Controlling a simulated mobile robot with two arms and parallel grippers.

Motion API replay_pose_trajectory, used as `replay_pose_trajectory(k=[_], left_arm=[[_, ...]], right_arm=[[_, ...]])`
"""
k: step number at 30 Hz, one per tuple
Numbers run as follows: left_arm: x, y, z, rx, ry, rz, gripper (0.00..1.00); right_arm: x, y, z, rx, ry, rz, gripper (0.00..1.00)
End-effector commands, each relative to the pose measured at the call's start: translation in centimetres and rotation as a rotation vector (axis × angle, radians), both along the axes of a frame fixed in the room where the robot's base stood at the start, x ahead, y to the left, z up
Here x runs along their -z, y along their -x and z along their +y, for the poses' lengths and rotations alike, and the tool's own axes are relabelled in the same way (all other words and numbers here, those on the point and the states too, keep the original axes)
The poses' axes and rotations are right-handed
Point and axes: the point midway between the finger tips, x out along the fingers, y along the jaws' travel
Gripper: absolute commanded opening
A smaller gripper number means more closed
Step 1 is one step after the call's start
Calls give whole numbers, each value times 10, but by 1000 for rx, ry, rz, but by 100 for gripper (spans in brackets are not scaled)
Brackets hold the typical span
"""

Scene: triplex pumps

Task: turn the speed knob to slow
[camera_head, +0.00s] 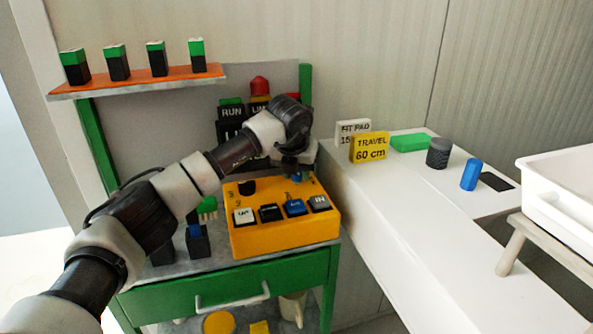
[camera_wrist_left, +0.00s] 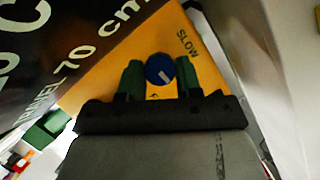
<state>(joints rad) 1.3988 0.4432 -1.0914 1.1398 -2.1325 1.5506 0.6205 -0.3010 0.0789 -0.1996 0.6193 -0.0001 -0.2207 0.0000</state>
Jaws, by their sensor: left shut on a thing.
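The yellow control box (camera_head: 285,235) stands on the grey top of a green bench in the head view. Its front slope carries several buttons in white, black, blue and grey. My left gripper (camera_head: 297,172) reaches down to the back right of the box. In the left wrist view the speed knob (camera_wrist_left: 160,69) is round and blue with a pale pointer line. The green fingers of my left gripper (camera_wrist_left: 160,82) are shut on it from both sides. The word SLOW (camera_wrist_left: 186,43) is printed on the yellow face, up and right of the knob. The pointer slants towards lower right. My right gripper is not in view.
A black knob (camera_head: 247,187) sits on the box's left part. Behind are dark RUN signs (camera_head: 231,112) and a red lamp (camera_head: 260,86). On the right a white counter (camera_head: 400,190) holds a yellow TRAVEL 60 cm sign (camera_head: 369,148) and small parts. A white crate (camera_head: 555,205) stands far right.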

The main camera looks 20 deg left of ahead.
Motion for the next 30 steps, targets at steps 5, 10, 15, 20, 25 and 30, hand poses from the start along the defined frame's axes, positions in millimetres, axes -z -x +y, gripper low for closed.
replay_pose_trajectory(k=[5, 10, 15, 20, 25, 30], left_arm=[[0, 0, -1, -111, -1, -1, 11], [0, -1, -2, -263, -2, -1, 11], [-1, -1, -3, -425, -2, -2, 11], [-1, -2, -4, -578, -1, -2, 11], [-1, -3, -5, -740, -1, -2, 11], [-2, -4, -5, -902, -1, -3, 11]], right_arm=[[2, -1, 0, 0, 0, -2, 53], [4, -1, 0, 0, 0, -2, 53], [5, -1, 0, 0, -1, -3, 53], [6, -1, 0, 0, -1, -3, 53], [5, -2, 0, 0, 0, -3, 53], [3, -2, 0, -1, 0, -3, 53]])
